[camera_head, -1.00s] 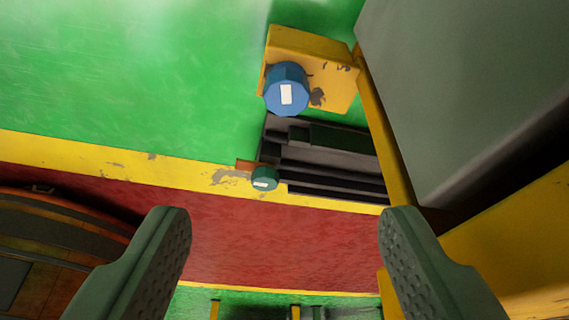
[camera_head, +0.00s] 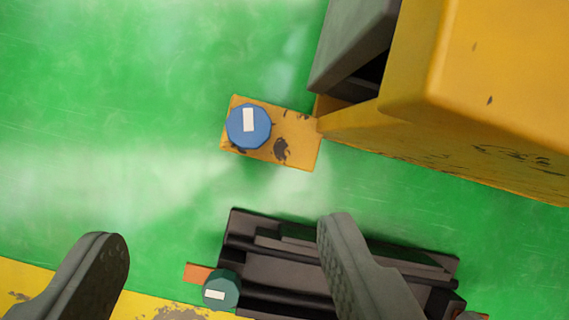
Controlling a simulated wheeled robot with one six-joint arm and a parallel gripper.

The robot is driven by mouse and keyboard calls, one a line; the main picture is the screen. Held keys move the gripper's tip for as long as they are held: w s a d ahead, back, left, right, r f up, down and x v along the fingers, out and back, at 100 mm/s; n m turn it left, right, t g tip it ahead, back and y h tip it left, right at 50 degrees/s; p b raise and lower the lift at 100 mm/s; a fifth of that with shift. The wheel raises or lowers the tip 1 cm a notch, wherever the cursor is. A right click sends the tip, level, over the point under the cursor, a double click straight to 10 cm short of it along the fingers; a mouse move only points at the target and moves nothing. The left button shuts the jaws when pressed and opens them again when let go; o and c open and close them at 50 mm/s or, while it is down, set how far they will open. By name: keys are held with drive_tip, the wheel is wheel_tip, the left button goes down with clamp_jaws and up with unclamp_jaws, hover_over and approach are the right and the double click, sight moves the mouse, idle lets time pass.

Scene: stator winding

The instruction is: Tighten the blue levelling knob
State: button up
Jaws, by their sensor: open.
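The blue levelling knob (camera_head: 248,126) is a faceted blue cap with a white rectangular mark on top. It sits on a worn yellow bracket (camera_head: 296,140) that sticks out from a yellow machine body. My gripper (camera_head: 228,230) is open, its two grey fingers wide apart at the bottom of the view. Nothing is between the fingertips at the knob's level; the knob lies above them in the picture, apart from both. The white mark on the knob stands nearly upright in the picture.
The yellow machine body (camera_head: 470,90) fills the upper right, with a grey panel (camera_head: 350,40) beside it. A black ribbed block (camera_head: 285,272) lies below the bracket, partly behind my right finger. A small dark green knob (camera_head: 220,289) is at its left. Green floor (camera_head: 110,120) is clear at left.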

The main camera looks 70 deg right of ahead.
drive_tip(key=d, duration=0.2)
approach(248, 127)
drive_tip(key=x, duration=0.8)
drive_tip(key=shift+f, duration=0.3)
drive_tip(key=shift+a+t, duration=0.1)
drive_tip(key=shift+t, duration=0.2)
drive_tip(key=c, duration=1)
